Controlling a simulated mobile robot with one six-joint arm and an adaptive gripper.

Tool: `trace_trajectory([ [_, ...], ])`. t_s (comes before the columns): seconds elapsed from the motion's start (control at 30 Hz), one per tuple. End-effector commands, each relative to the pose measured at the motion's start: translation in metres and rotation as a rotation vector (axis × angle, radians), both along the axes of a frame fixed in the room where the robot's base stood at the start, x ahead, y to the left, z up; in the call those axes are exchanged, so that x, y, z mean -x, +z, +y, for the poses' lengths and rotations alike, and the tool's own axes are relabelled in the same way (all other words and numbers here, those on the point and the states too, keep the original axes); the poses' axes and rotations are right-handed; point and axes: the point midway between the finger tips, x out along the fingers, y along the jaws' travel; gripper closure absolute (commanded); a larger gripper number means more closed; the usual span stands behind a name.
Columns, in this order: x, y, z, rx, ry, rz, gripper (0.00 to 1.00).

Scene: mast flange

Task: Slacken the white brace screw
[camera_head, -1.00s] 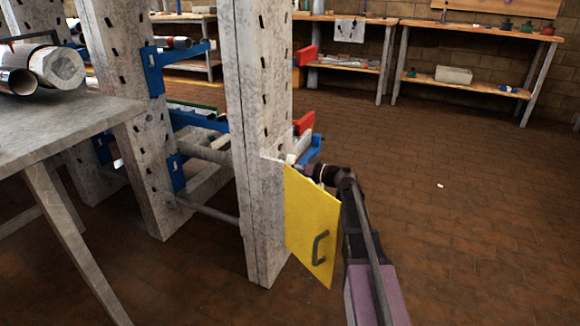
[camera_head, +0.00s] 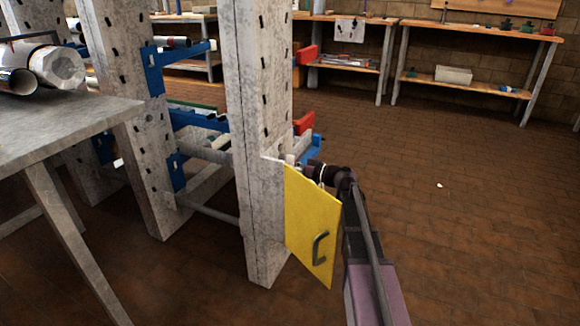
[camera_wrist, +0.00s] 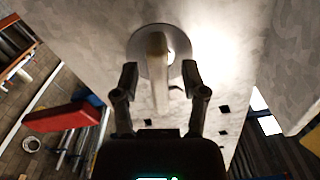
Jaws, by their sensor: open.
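The white brace screw (camera_wrist: 157,62) shows in the wrist view as a pale bar standing out from a round grey flange (camera_wrist: 148,40) on the grey post. My gripper (camera_wrist: 160,76) is open, with one dark fingertip on each side of the bar. I cannot tell whether either finger touches it. In the head view, my dark gripper (camera_head: 311,171) is beside the post (camera_head: 262,130), just above and behind a yellow panel (camera_head: 312,228), which partly hides it. The screw cannot be made out clearly there.
The yellow panel with a dark handle (camera_head: 320,247) stands out from the post, close to my arm. A grey table (camera_head: 70,125) bearing pipes is at the left. Blue brackets (camera_head: 153,72) hang on the rack. Open brick floor (camera_head: 470,220) lies at the right.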

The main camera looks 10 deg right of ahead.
Motion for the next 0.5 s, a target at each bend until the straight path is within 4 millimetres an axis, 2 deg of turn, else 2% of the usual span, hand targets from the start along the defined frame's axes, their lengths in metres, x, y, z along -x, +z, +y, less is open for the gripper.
trace_trajectory([
  [0.5,0.023,0.0,-0.031,0.0,-0.002,0.001,0.44],
])
